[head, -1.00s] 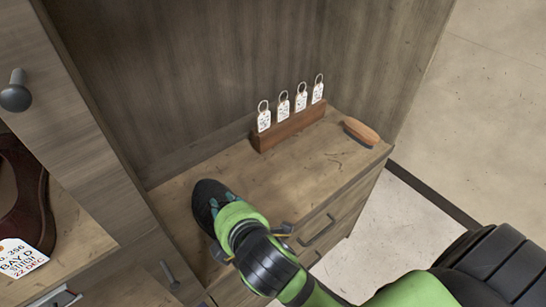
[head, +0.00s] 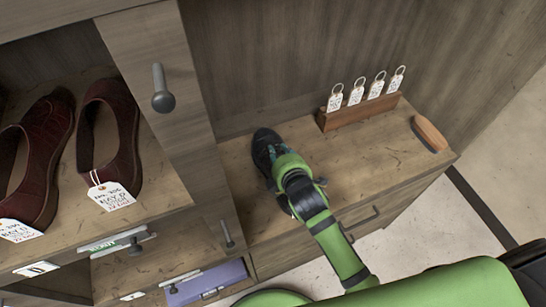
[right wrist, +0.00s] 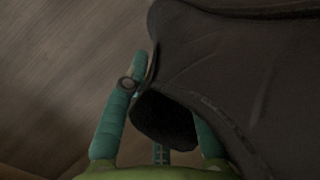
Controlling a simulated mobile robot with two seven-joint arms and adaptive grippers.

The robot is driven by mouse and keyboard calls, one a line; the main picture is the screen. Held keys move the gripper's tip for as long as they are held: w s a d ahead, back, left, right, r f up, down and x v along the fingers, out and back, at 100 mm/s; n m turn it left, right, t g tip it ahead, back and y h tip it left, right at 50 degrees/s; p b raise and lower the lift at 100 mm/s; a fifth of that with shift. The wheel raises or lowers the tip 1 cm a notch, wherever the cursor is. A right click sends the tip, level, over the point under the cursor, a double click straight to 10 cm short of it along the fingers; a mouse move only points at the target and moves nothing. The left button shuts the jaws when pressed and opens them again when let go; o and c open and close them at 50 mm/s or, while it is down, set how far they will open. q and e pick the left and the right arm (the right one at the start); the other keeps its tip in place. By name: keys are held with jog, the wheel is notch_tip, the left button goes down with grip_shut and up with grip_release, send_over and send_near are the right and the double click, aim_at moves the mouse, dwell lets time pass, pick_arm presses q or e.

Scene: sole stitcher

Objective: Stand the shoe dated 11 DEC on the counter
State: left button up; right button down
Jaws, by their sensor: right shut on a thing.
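A dark shoe (head: 264,142) is over the left part of the wooden counter (head: 360,155), toe toward the back wall. I cannot tell whether its sole rests on the counter. My right gripper (head: 279,168) is shut on this shoe from behind. In the right wrist view the dark shoe (right wrist: 235,75) fills the right side, with the teal fingers of my right gripper (right wrist: 165,115) at its edge. No date tag on it can be read. My left gripper is out of view.
A wooden block (head: 360,111) with several white key tags stands at the counter's back. A brush (head: 430,133) lies at its right end. Maroon shoes (head: 112,130) with paper tags stand on the shelf at left. The counter's middle is clear.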

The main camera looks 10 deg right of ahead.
jog(key=w, duration=0.1)
jog(key=a+f, duration=0.1)
jog(key=w, duration=0.1)
jog(key=shift+w+a+f, duration=0.25)
jog(key=shift+w+a, duration=0.05)
jog(key=shift+f, duration=2.05)
jog(key=c, duration=1)
grip_release()
jog(key=shift+f, duration=0.1)
jog(key=shift+s, duration=0.1)
jog(key=v, duration=1.2)
